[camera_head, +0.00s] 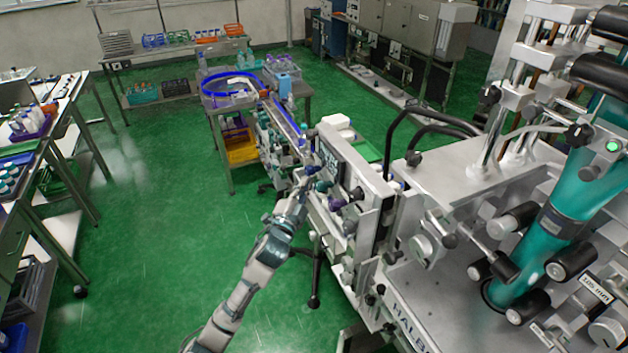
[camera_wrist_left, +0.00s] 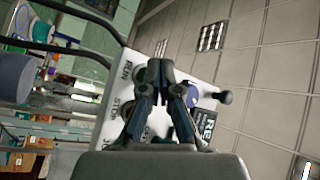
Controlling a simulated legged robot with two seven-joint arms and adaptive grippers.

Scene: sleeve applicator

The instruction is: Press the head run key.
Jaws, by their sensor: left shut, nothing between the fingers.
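The control panel (camera_wrist_left: 118,88) is a white plate with dark lettering in the left wrist view, tilted in the picture. The words RUN and STOP show along its left part; other lettering is partly covered by my fingers. I cannot tell which key is the head run key, as my fingers hide part of the panel. My left gripper (camera_wrist_left: 160,72) is shut and empty, in front of the panel. In the head view my left gripper (camera_head: 308,176) is at the left face of the machine's upright box (camera_head: 352,165); contact cannot be told. My right gripper is not in view.
A black-tipped lever (camera_wrist_left: 225,97) sticks out at the panel's right. Black hoop handles (camera_head: 415,115) and a large teal cylinder (camera_head: 560,225) stand to the right. A conveyor (camera_head: 285,120) runs behind the gripper. Green floor (camera_head: 150,200) at left is open.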

